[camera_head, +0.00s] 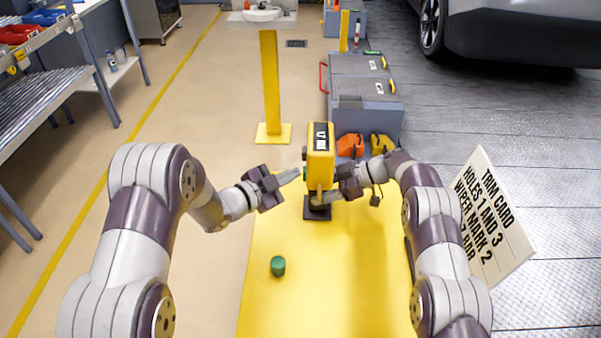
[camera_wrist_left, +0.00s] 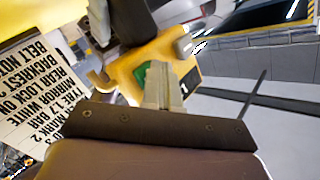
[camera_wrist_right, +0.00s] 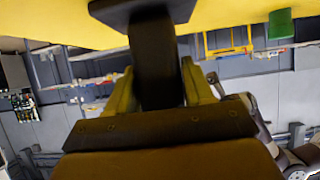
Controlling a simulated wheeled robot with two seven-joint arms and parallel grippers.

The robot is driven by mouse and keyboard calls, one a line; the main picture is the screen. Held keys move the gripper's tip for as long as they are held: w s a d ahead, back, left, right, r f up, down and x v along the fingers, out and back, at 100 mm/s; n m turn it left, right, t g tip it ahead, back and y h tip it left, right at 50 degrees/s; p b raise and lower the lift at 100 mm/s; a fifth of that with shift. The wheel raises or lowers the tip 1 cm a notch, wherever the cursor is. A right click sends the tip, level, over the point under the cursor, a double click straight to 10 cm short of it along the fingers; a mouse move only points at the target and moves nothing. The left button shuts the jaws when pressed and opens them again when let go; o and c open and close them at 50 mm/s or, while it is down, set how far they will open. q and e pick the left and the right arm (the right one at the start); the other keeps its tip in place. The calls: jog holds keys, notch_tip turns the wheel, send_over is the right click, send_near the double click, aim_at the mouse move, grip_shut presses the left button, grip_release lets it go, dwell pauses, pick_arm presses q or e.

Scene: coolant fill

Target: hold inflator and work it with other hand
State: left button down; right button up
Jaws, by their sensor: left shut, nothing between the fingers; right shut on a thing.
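The inflator (camera_head: 320,140) is a yellow upright device with a small display, on a dark stem and square dark foot above the yellow surface. My right gripper (camera_head: 327,198) is shut on the inflator's dark stem, low on its right side. In the right wrist view its fingers (camera_wrist_right: 152,90) flank the dark stem (camera_wrist_right: 152,50). My left gripper (camera_head: 297,173) is shut and empty, fingertips at the inflator's left side by a small green part. In the left wrist view the fingers (camera_wrist_left: 163,85) overlap that green part (camera_wrist_left: 142,74); I cannot tell whether they touch.
A green cylinder (camera_head: 278,266) stands on the yellow surface (camera_head: 325,280) in front. A white trim card (camera_head: 490,220) stands at right. Orange (camera_head: 350,145) and yellow (camera_head: 382,148) items, a grey chest (camera_head: 365,90) and a yellow post (camera_head: 270,80) stand behind. A car is at top right.

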dwell(0.7)
pick_arm(q)
jog(key=shift+a, duration=0.9)
jog(key=shift+a, duration=2.5)
pick_arm(e)
jog(key=o, duration=1)
